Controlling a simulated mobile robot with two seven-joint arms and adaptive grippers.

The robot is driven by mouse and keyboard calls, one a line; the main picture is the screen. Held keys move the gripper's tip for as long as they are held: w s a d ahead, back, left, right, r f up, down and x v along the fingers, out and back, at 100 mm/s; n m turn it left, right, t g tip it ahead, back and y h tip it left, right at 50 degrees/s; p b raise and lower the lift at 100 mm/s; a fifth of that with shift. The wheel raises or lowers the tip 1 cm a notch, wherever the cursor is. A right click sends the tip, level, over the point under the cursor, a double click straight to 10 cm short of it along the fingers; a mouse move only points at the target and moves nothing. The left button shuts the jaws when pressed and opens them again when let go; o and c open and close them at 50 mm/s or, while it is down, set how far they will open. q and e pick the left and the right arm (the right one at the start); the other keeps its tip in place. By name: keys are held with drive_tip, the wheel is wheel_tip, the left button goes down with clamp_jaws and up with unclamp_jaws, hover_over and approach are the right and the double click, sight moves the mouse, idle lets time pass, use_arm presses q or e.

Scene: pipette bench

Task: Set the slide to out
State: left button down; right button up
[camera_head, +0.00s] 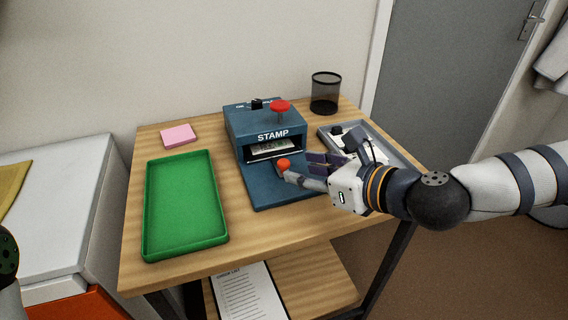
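The blue stamp machine (263,128) stands on the wooden table, with a red button (279,106) and a small black switch (257,103) on top. A printed card (272,148) shows in its slot. An orange-red knob (283,164) sits at the front of the slot, over the machine's flat blue base (275,192). I take this knob to be the slide's handle. My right gripper (300,168) comes from the right, fingers spread, one fingertip close beside the knob. Contact cannot be told. My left gripper is out of view; only a bit of my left arm shows.
A green tray (148,215) lies left of the machine, with a pink pad (178,135) behind it. A black mesh cup (325,93) stands at the back right. A grey tray (396,151) lies partly behind my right gripper. A checklist (248,292) is on the lower shelf.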

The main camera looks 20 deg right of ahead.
sight(285, 163)
drive_tip(key=x, duration=0.4)
drive_tip(key=shift+w+a+r, duration=0.15)
drive_tip(key=shift+w+r, duration=0.1)
drive_tip(key=shift+w, duration=0.15)
clamp_jaws()
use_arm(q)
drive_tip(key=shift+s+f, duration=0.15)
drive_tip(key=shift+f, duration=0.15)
